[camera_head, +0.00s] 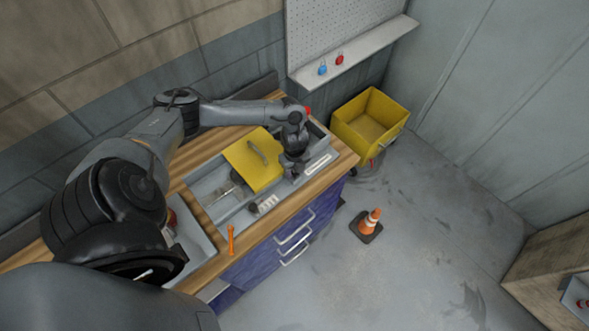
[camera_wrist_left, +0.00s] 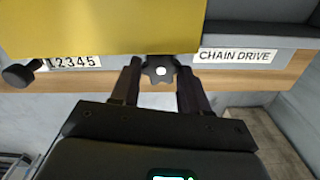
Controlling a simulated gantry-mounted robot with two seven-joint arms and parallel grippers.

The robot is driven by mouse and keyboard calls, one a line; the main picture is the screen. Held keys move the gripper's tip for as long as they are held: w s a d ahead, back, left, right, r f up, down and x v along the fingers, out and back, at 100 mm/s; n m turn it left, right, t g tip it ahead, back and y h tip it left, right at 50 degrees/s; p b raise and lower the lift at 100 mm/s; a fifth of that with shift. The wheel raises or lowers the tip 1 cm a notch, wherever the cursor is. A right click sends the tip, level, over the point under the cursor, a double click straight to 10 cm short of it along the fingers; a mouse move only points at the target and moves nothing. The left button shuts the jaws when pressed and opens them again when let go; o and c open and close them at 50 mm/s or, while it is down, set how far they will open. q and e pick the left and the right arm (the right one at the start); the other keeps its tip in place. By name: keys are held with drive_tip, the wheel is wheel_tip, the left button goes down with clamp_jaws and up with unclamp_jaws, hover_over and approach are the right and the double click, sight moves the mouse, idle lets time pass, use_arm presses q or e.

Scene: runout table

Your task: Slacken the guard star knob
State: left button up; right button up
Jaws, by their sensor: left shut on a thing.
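The guard is a yellow plate (camera_head: 252,160) with a grey handle on the runout table; its yellow face (camera_wrist_left: 100,25) fills the top of the left wrist view. The black star knob (camera_wrist_left: 159,71), with a pale centre, sits at the guard's lower edge. My left gripper (camera_wrist_left: 158,80) is shut on the star knob, with one finger on each side of it. In the head view my left gripper (camera_head: 291,165) hides the knob at the guard's right edge. My right gripper is not in view.
A second black knob (camera_wrist_left: 19,75) is beside the number label (camera_wrist_left: 75,62). A "CHAIN DRIVE" label (camera_wrist_left: 235,56) is right of the gripper. An orange tool (camera_head: 231,240) lies on the wooden bench edge.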

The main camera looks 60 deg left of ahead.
use_arm(q)
drive_tip(key=n+p, duration=0.2)
drive_tip(key=p, duration=0.1)
drive_tip(key=shift+r+n, duration=0.25)
drive_tip(key=shift+n, duration=0.15)
drive_tip(key=shift+w+f+n+p, duration=0.15)
drive_tip(key=shift+n+p, duration=1.35)
drive_tip(key=shift+p, duration=0.05)
drive_tip(key=o, duration=1.1)
drive_tip(key=shift+c, duration=0.2)
wheel_tip(320, 180, up, 11)
drive_tip(key=shift+f, duration=0.15)
